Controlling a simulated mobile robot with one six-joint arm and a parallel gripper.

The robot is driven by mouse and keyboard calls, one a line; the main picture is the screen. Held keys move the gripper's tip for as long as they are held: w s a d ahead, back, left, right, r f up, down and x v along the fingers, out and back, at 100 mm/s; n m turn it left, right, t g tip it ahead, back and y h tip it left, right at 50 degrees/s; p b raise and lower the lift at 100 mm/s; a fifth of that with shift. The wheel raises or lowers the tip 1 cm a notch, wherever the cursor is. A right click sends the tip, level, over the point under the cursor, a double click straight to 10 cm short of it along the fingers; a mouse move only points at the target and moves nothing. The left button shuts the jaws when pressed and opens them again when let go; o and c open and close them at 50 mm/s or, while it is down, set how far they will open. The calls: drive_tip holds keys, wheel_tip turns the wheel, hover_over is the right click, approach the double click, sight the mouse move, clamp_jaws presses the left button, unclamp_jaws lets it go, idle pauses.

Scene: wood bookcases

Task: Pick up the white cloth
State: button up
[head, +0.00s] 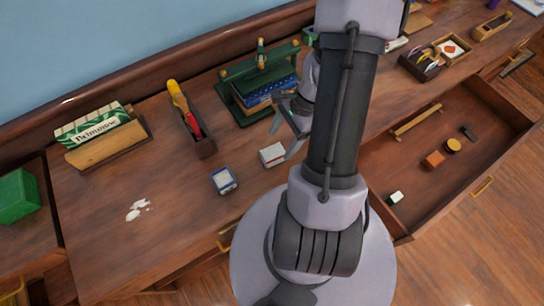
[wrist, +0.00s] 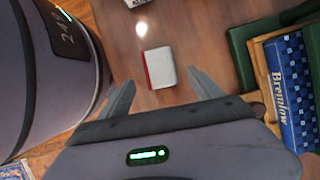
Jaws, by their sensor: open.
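A small white, block-like thing with a red edge (head: 272,154) lies on the wooden desk top; I cannot tell whether it is a folded cloth. In the wrist view this white thing (wrist: 162,68) lies flat beyond and between my fingertips, with bare wood around it. My gripper (head: 284,140) is open and empty above the desk, close to the white thing; its two spread fingers also show in the wrist view (wrist: 161,80).
A green stand with blue boxes (head: 250,88) stands just behind. A narrow tray (head: 205,147) holds red and yellow tools. An open drawer (head: 420,215) with small items is at right.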

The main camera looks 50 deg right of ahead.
sight(273, 152)
drive_tip(key=b+x, duration=0.3)
drive_tip(key=x, duration=0.3)
drive_tip(key=shift+w+a+f, duration=0.15)
drive_tip(key=shift+a+f, duration=0.05)
drive_tip(key=shift+a, duration=0.05)
drive_tip(key=shift+r, duration=0.1)
drive_tip(key=c, duration=1.4)
drive_tip(key=shift+r, duration=0.1)
drive_tip(key=shift+c, duration=0.2)
